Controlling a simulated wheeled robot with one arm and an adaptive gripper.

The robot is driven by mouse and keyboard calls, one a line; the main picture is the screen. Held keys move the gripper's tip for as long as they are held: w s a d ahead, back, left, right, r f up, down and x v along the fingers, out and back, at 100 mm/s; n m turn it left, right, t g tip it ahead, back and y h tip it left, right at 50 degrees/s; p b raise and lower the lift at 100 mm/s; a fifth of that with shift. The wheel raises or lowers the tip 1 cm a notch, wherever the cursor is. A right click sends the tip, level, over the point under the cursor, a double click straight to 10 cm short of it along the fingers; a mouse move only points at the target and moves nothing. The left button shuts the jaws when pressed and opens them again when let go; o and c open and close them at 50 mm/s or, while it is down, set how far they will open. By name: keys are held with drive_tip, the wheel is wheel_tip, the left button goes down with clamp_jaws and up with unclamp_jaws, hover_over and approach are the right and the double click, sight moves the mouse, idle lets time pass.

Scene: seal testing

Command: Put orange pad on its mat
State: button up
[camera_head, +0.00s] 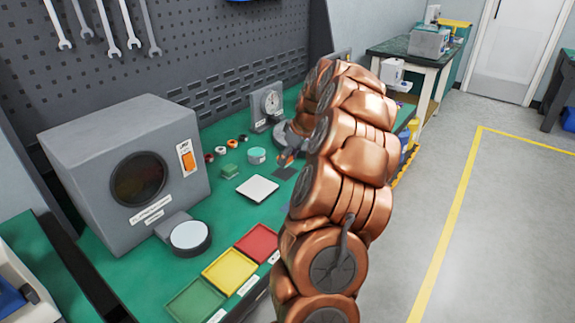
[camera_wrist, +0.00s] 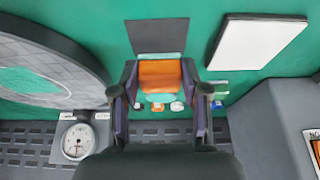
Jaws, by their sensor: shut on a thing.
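My gripper (camera_wrist: 159,78) is shut on the orange pad (camera_wrist: 160,73), holding it between its two dark fingers in the wrist view. A dark grey square mat (camera_wrist: 157,36) lies on the green bench just beyond the pad in that view, apart from it in the picture. Whether the pad is clear of the bench I cannot tell. In the head view the dark mat (camera_head: 285,173) shows beside my arm. My arm hides much of the gripper there, and the pad is too small to make out well.
A white square plate (camera_head: 257,189) lies near the mat, also in the wrist view (camera_wrist: 258,43). A grey box (camera_head: 128,172) and red, yellow (camera_head: 229,270) and green trays occupy the left and front.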

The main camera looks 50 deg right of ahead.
sight(290, 160)
drive_tip(key=shift+w+d+f, duration=0.1)
drive_tip(key=shift+w+f, duration=0.1)
drive_tip(key=shift+w, duration=0.05)
drive_tip(key=shift+f, duration=0.9)
drive_tip(key=shift+f+p, duration=0.3)
drive_tip(key=shift+f, duration=0.4)
drive_tip(key=shift+f, duration=0.25)
drive_tip(key=o, duration=1.1)
drive_tip(key=shift+r, duration=0.1)
drive_tip(key=shift+r, duration=0.1)
